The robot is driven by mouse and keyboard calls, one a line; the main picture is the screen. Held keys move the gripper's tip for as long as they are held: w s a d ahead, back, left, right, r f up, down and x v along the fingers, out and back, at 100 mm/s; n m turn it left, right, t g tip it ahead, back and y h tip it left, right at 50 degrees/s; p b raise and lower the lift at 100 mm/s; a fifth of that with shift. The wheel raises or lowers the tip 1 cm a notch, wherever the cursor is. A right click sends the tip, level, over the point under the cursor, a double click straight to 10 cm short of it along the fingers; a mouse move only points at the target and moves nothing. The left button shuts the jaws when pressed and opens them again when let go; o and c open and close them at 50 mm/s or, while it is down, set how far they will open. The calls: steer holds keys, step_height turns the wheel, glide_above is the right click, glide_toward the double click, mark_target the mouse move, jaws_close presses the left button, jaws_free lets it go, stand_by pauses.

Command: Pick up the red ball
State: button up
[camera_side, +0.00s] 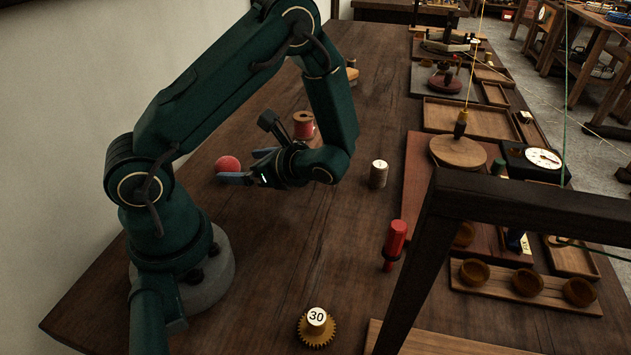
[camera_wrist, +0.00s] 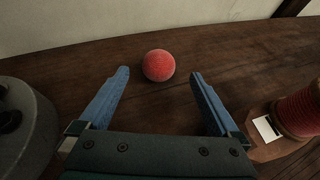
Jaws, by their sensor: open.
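The red ball (camera_side: 228,165) rests on the wooden table near the wall, left of the arm's wrist in the side view. In the wrist view the red ball (camera_wrist: 158,65) lies just beyond and between the fingertips. My gripper (camera_side: 234,165) is open, with its blue fingers low over the table, pointing at the ball.
A red spool (camera_wrist: 300,112) on a wooden base stands right of the fingers in the wrist view. The wall (camera_wrist: 90,22) runs behind the ball.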

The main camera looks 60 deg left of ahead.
mark_target(233, 166)
steer(key=shift+x, duration=2.55)
steer(key=shift+s, duration=0.1)
steer(key=c, duration=1.4)
